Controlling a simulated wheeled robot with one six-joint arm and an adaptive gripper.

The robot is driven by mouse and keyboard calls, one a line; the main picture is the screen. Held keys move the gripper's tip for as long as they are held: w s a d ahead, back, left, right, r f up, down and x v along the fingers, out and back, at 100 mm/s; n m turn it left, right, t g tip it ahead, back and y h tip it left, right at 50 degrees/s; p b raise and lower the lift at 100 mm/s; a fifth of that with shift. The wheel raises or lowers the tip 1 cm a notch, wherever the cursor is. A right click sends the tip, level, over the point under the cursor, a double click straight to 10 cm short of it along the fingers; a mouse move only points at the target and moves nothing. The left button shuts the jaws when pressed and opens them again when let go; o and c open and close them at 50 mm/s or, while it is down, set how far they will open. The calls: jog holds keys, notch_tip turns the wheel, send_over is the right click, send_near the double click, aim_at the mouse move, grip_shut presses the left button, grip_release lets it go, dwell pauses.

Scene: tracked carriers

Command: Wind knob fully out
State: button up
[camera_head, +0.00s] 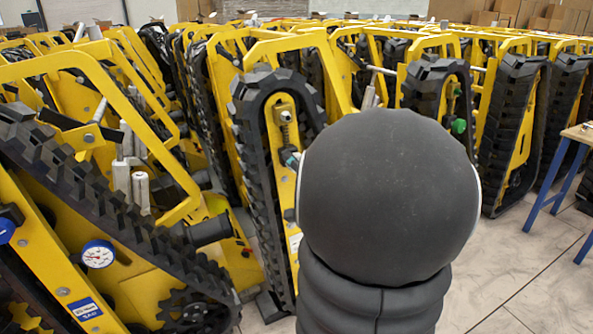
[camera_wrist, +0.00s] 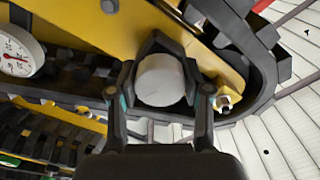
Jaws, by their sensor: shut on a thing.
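In the wrist view, a pale grey-white round knob (camera_wrist: 161,80) sits at the edge of a yellow frame plate, inside the loop of a black track. My gripper (camera_wrist: 163,90) is shut on it, with one dark finger on its left and one on its right. The knob's base and the thread behind it are hidden. In the head view, the dark rounded part of my arm covers the knob and nearly all of the gripper. Only a small teal and dark bit shows at its left edge, beside a yellow carrier (camera_head: 276,170).
Yellow tracked carriers stand packed closely on both sides. A dial gauge (camera_head: 98,254) is on the left carrier; a dial gauge (camera_wrist: 17,52) also shows in the wrist view. A bolt (camera_wrist: 224,102) sits right of my right finger. Tiled floor (camera_head: 515,275) is clear at the right, near a blue-legged table (camera_head: 580,134).

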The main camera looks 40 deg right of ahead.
jog(key=n+b, duration=0.2)
jog(key=n, duration=0.1)
jog(key=n+b, duration=0.1)
jog(key=n, duration=0.2)
jog(key=shift+f+n+b, duration=0.2)
jog(key=shift+n+b, duration=0.1)
jog(key=shift+b, duration=0.05)
jog(key=n+b, duration=0.2)
jog(key=n, duration=0.3)
jog(key=shift+d+r, duration=0.1)
jog(key=n, duration=0.6)
jog(key=shift+r+n, duration=0.1)
jog(key=shift+n, duration=0.3)
jog(key=n, duration=0.3)
jog(key=shift+n, duration=0.3)
jog(key=n, duration=0.3)
jog(key=shift+n, duration=0.3)
jog(key=n, duration=0.6)
jog(key=shift+r, duration=0.1)
jog(key=n, duration=0.6)
jog(key=shift+n, duration=0.4)
jog(key=n, duration=1.3)
